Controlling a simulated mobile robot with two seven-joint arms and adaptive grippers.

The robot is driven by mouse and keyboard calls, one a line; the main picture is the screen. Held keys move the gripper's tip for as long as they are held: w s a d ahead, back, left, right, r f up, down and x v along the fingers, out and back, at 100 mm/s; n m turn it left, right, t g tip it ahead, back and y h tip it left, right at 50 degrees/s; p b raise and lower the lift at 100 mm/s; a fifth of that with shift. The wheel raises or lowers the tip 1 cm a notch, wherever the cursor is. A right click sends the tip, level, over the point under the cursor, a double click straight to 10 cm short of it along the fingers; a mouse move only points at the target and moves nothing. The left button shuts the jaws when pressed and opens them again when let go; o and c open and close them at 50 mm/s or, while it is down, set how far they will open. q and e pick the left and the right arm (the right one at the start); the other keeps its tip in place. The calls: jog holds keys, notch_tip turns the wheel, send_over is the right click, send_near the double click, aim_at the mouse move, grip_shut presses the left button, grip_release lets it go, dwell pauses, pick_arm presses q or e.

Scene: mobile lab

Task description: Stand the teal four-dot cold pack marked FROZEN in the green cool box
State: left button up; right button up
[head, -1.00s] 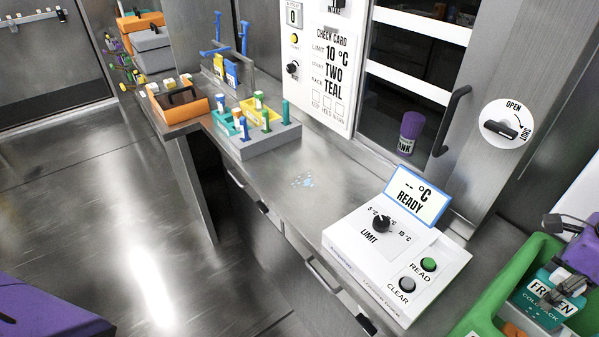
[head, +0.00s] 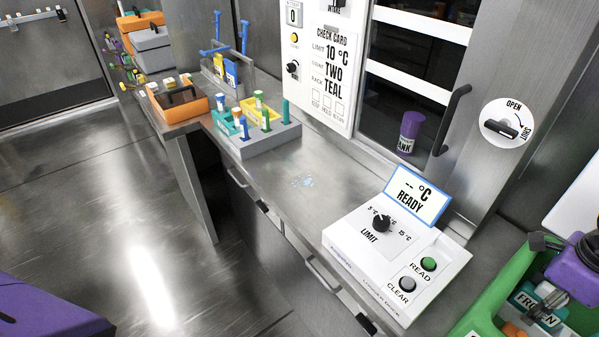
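The teal cold pack (head: 522,299) is at the lower right, with a white label whose letters read as FROZEN, partly covered by gripper fingers. It stands roughly upright within the green cool box (head: 486,306). Its lower part and any dots are hidden or too small to tell. My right gripper (head: 541,309) reaches in from the right, with its fingers closed over the pack's label area. I cannot see whether the pack touches the box floor. My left gripper is out of view; a purple part of mine shows at the lower left.
A white reader (head: 350,252) with a READY screen (head: 416,196) stands left of the box. A grey rack (head: 262,140) with coloured tubes and an orange carrier (head: 181,107) are farther left.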

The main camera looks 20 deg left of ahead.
notch_tip(320, 180, up, 12)
jog(key=shift+r, duration=0.2)
dwell(0.4)
